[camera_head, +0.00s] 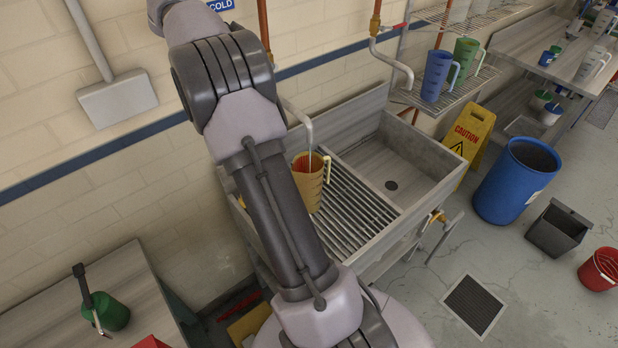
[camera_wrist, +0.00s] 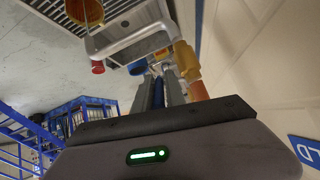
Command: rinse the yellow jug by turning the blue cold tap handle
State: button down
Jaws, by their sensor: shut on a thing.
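The yellow jug (camera_head: 308,184) stands upright on the slatted left part of the sink. In the wrist view the jug (camera_wrist: 85,12) is at the top left. A pale spout (camera_head: 305,122) points down over the jug, and a thin pale stream of water appears to fall from it into the jug. My gripper (camera_wrist: 166,82) is shut at the brass tap (camera_wrist: 186,60) by the wall. The blue cold tap handle is mostly hidden between the fingers, with dark blue showing there. In the head view my arm covers the handle and gripper.
The sink's right basin (camera_head: 400,165) is empty. A wire shelf (camera_head: 455,92) with a blue jug (camera_head: 436,76) and a green jug (camera_head: 464,62) is to its right. A yellow caution sign (camera_head: 466,138), blue barrel (camera_head: 515,180) and red bucket (camera_head: 602,269) stand on the floor.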

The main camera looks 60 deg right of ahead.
jog(key=shift+s+d+r+y+p, duration=0.2)
jog(key=shift+r+y+p, duration=0.4)
jog(key=shift+p, duration=0.85)
jog(key=shift+d+r+t+y+p, duration=0.15)
jog(key=shift+t+y+p, duration=0.2)
jog(key=shift+p, duration=0.5)
jog(key=shift+d+f+y+p, duration=0.25)
jog(key=shift+y+p, duration=0.3)
jog(key=shift+p, duration=0.25)
jog(key=shift+a+f, duration=0.1)
jog(key=shift+f, duration=0.1)
jog(key=shift+s+f, duration=0.1)
jog(key=shift+f, duration=0.1)
dwell(0.6)
dwell(0.7)
